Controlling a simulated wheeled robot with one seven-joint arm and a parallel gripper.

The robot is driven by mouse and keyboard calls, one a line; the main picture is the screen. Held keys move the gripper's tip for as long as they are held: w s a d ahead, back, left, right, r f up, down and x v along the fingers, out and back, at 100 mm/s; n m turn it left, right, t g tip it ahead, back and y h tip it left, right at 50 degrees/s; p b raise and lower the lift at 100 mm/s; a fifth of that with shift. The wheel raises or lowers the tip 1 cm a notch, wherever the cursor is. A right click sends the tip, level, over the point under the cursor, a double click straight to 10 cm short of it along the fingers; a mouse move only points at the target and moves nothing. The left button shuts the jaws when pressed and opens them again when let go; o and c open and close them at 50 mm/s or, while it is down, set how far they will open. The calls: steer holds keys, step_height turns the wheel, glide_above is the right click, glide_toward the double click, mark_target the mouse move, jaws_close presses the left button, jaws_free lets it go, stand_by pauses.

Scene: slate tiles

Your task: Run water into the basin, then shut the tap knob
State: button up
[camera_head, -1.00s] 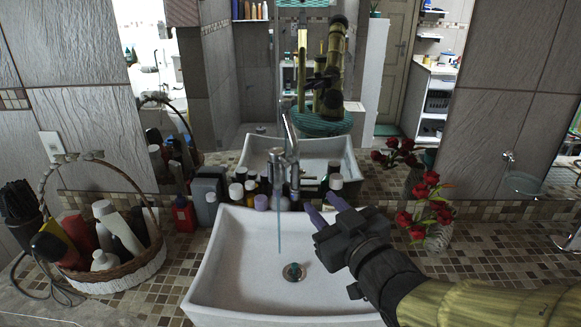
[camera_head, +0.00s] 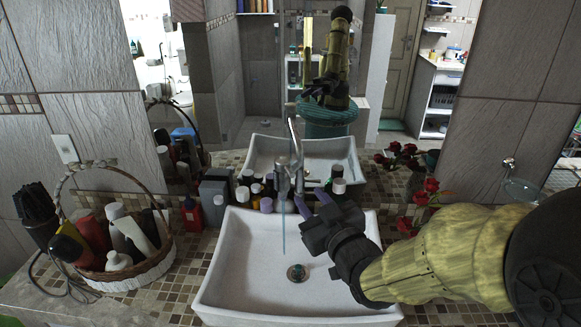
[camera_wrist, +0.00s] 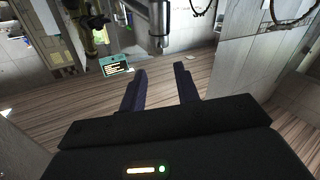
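The white rectangular basin (camera_head: 240,282) stands on the tiled counter, with a round drain (camera_head: 297,273) in its floor. The chrome tap (camera_head: 297,160) rises behind it, and a thin blue stream of water (camera_head: 284,232) falls from its spout into the basin. I cannot clearly tell the knob from the rest of the tap. My gripper (camera_head: 308,195) is over the right back of the basin, its purple fingers pointing at the tap, just right of and below it. In the wrist view, the fingers (camera_wrist: 160,72) are apart and empty, with the chrome tap (camera_wrist: 158,22) beyond their tips.
Several bottles (camera_head: 267,190) stand behind the basin, around the tap. A wicker basket (camera_head: 128,275) of bottles stands at left, with a dark hair-dryer-like thing (camera_head: 38,212) beside it. Red roses (camera_head: 420,190) stand at right, partly behind my arm. A mirror fills the back wall.

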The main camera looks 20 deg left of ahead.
mark_target(293, 177)
steer(key=p+x, duration=0.3)
steer(key=x, duration=0.8)
steer(key=shift+w, duration=0.15)
steer(key=shift+c, duration=0.4)
